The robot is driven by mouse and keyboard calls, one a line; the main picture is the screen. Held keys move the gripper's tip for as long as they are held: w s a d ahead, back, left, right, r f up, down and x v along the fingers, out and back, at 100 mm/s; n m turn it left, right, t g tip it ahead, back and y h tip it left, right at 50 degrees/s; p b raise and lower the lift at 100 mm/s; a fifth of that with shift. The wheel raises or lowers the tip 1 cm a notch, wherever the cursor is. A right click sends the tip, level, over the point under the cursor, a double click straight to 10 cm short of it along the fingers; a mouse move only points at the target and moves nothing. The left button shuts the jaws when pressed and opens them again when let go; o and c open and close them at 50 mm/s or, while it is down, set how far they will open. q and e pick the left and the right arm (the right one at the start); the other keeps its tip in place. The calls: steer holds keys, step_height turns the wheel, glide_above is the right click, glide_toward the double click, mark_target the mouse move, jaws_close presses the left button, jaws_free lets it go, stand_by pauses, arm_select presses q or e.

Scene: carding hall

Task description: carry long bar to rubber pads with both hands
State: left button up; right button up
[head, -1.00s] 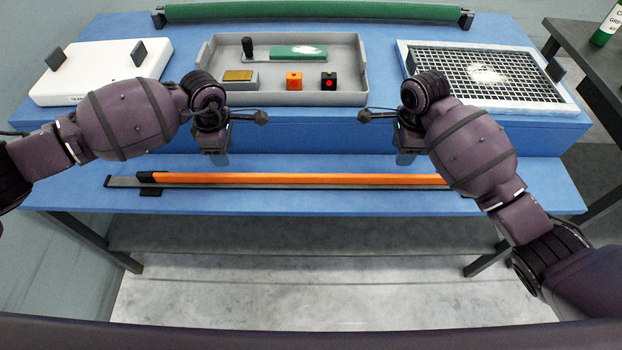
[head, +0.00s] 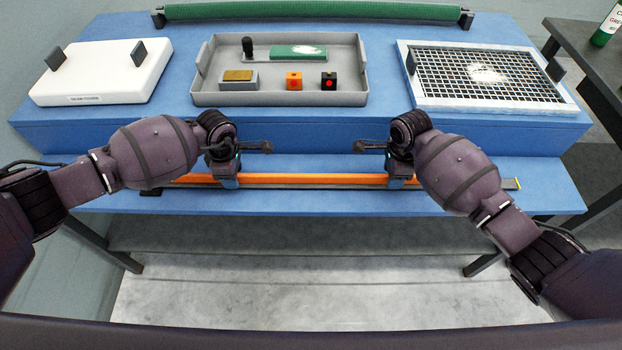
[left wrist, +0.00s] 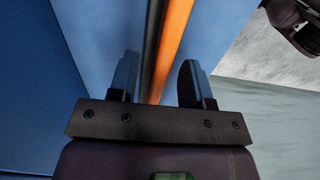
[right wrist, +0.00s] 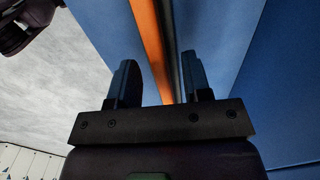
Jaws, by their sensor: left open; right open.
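The long orange bar (head: 310,179) lies along the low front ledge of the blue bench, beside a thin dark grey strip. My left gripper (head: 227,183) is over its left part and my right gripper (head: 400,182) over its right part. In the left wrist view the open fingers (left wrist: 160,78) stand either side of the bar (left wrist: 176,35). In the right wrist view the open fingers (right wrist: 158,80) also straddle the bar (right wrist: 149,35). My left arm hides the bar's left end. A small black pad (head: 150,192) shows at the ledge's left; I cannot tell whether it is one of the rubber pads.
On the upper bench stand a white box (head: 105,75) with dark upright plates, a grey tray (head: 210,97) with small items, and a white-framed mesh (head: 480,101). A green roller (head: 310,12) runs along the back. A dark side table (head: 590,55) stands right.

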arm_select(q)
steer(key=shift+f, duration=0.6)
arm_select(e)
steer(key=shift+f, duration=0.6)
arm_select(q)
jaws_close()
arm_select(e)
jaws_close()
stand_by(0.3)
